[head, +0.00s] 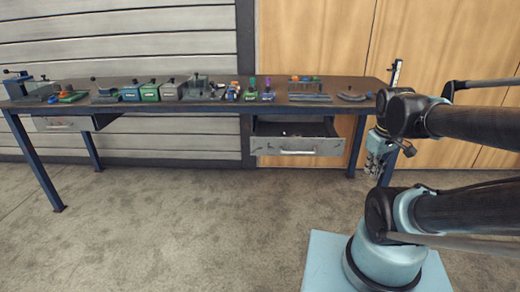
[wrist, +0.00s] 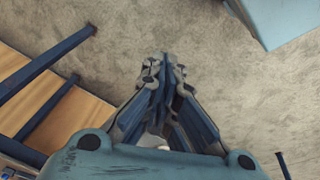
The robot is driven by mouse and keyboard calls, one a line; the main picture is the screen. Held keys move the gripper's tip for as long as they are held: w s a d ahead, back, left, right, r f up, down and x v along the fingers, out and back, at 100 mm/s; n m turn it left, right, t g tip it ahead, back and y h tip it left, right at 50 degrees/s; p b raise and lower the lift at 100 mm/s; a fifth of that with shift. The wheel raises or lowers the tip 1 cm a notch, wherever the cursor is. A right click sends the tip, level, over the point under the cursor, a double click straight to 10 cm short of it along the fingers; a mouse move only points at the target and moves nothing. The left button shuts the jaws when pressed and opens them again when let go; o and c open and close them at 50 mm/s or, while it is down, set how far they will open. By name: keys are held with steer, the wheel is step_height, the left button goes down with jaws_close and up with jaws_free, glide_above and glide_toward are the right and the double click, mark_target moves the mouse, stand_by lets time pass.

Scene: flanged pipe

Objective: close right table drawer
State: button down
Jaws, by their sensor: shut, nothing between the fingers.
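The right table drawer (head: 296,144) hangs under the right part of the workbench in the head view. It is pulled out, with its open top and dark inside showing, and a light bar handle (head: 297,152) on its grey front. My gripper (head: 374,168) is to the right of the drawer, apart from it, near the table's right leg. In the wrist view my gripper (wrist: 165,68) points down at the floor, its fingers together with nothing between them. The drawer's front cannot be made out in the wrist view.
The workbench (head: 225,108) has blue legs and carries several vises, clamps and small tools along its top. A left drawer (head: 62,124) sits under its left end. Grey floor (head: 180,220) in front of the bench is clear. A wooden wall (head: 315,40) stands behind.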

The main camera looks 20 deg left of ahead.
mark_target(260, 147)
steer(key=w+a+r+n, duration=0.2)
steer(key=w+a+n, duration=0.2)
steer(key=a+n, duration=0.4)
steer(key=w+a+r+n, duration=0.3)
steer(key=w+a+n, duration=0.2)
steer(key=a+n, duration=0.3)
steer(key=s+a+f+n+t+y, duration=0.1)
steer(key=a+n, duration=0.7)
steer(key=a, duration=0.4)
steer(key=s+a+f+n+t, duration=0.1)
steer(key=s+a+n, duration=0.1)
steer(key=a+n, duration=0.8)
steer(key=w+a+f, duration=0.1)
steer(key=w+f, duration=0.1)
steer(key=f, duration=0.1)
steer(key=w+a+f+m, duration=0.1)
steer(key=w+f, duration=0.1)
steer(key=f, duration=0.1)
steer(key=w+a+f+m, duration=0.1)
steer(key=w+f, duration=0.1)
steer(key=shift+w+a+f, duration=0.1)
steer(key=shift+w+f, duration=0.25)
steer(key=shift+f, duration=0.05)
steer(key=shift+w+a, duration=0.1)
steer(key=shift+w, duration=0.45)
